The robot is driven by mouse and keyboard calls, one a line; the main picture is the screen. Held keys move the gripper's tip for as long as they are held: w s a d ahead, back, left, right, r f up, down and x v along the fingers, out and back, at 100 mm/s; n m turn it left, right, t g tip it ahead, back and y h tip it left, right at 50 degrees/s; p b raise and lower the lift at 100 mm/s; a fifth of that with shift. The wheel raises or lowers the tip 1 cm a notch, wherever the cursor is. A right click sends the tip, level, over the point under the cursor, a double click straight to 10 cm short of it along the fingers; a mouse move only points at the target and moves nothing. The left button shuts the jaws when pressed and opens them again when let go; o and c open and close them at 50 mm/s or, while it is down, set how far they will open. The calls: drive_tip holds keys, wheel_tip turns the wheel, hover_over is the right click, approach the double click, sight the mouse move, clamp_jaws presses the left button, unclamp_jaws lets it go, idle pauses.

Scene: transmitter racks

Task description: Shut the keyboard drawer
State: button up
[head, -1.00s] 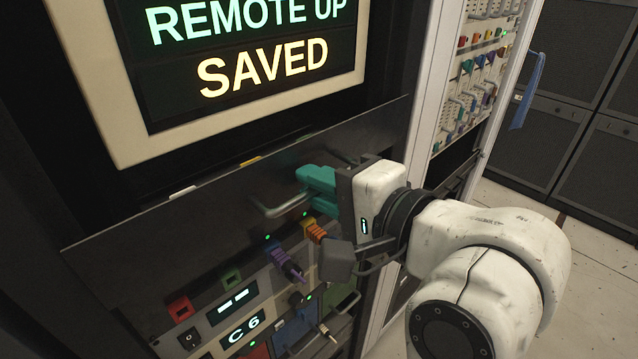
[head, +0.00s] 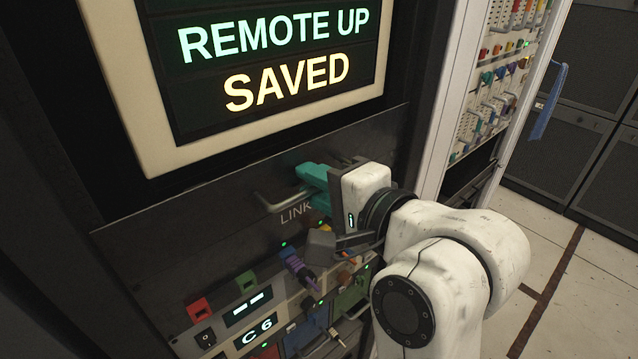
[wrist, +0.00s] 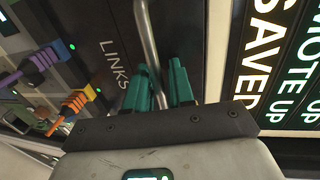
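The keyboard drawer shows as a dark front panel (head: 200,225) marked LINKS, below the screen in the head view. Its top edge lies close under the screen frame, and no keyboard shows above it. A metal bar handle (head: 275,204) stands out from the panel. My gripper (head: 315,185), with teal fingers, is at the handle's right part. In the wrist view the handle bar (wrist: 148,35) runs between the two fingers (wrist: 163,85), which are close together on it. The contact itself is partly hidden.
Below the drawer is a panel with coloured plugs (head: 296,266), a C 6 display (head: 257,331) and a switch (head: 206,338). The screen (head: 270,65) reads REMOTE UP and SAVED. Another rack (head: 490,110) stands at right, with open floor (head: 560,240) beside it.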

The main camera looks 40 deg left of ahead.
drive_tip(key=shift+o, duration=0.2)
drive_tip(key=shift+d, duration=0.1)
drive_tip(key=w+b+v, duration=0.1)
drive_tip(key=v, duration=0.9)
drive_tip(key=shift+s+d, duration=0.35)
drive_tip(key=shift+s, duration=0.15)
drive_tip(key=w+d+f+t+h, duration=0.1)
drive_tip(key=d+f+h, duration=0.2)
drive_tip(key=d+f, duration=0.55)
drive_tip(key=w+d+f+m+t+h, duration=0.1)
drive_tip(key=d+f+t+h, duration=0.15)
drive_tip(key=d+f, duration=0.6)
drive_tip(key=w+d+f+t+h, duration=0.1)
drive_tip(key=d+f+h, duration=0.2)
drive_tip(key=d+f, duration=0.6)
drive_tip(key=s+d+f+n+g+h, duration=0.1)
drive_tip(key=s+d+f+g+h, duration=0.4)
drive_tip(key=s+d+f, duration=1.1)
drive_tip(key=s+d+h, duration=0.2)
drive_tip(key=s, duration=0.2)
drive_tip(key=shift+s+d+n, duration=0.2)
drive_tip(key=shift+d+n, duration=0.1)
drive_tip(key=shift+f+h, duration=0.1)
drive_tip(key=shift+h, duration=0.15)
